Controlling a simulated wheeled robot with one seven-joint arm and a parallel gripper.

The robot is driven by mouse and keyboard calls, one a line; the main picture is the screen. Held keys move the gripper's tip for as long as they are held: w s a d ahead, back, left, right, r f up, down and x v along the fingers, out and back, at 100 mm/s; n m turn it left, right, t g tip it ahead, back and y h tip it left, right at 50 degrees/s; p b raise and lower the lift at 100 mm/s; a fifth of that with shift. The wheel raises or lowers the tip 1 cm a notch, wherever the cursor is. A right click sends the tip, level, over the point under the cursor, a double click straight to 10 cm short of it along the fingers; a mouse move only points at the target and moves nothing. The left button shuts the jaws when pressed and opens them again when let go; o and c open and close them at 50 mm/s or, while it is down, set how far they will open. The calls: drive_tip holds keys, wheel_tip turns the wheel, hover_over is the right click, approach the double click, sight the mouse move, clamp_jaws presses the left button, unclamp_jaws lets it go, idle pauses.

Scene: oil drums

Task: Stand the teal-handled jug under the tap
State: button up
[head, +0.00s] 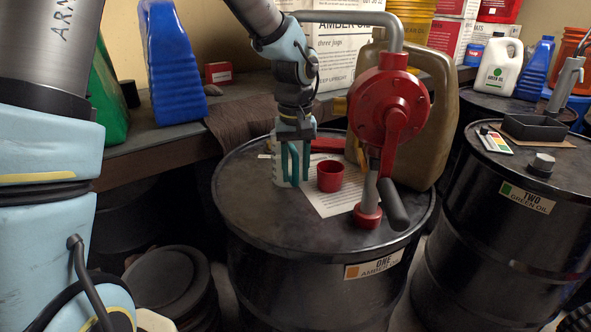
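The teal-handled jug (277,171) is a small pale container standing upright on the black drum marked ONE, Amber Oil (250,205). My gripper (294,160) points straight down at the jug's teal handle, at its right side. Fingers and handle overlap in the picture, so I cannot tell whether the fingers are closed on it. A red hand pump (383,103) stands on the same drum, with a dark crank handle. Its grey outlet pipe (352,17) arches left and passes behind my arm, which hides its end. I see no separate tap clearly.
A red cup (330,176) stands on a paper sheet (340,198), just right of the jug. A large tan can (440,105) is behind the pump. Drum TWO (510,215) stands right. A blue jug (172,65) is on the back bench.

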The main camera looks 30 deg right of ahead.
drive_tip(key=shift+o, duration=0.9)
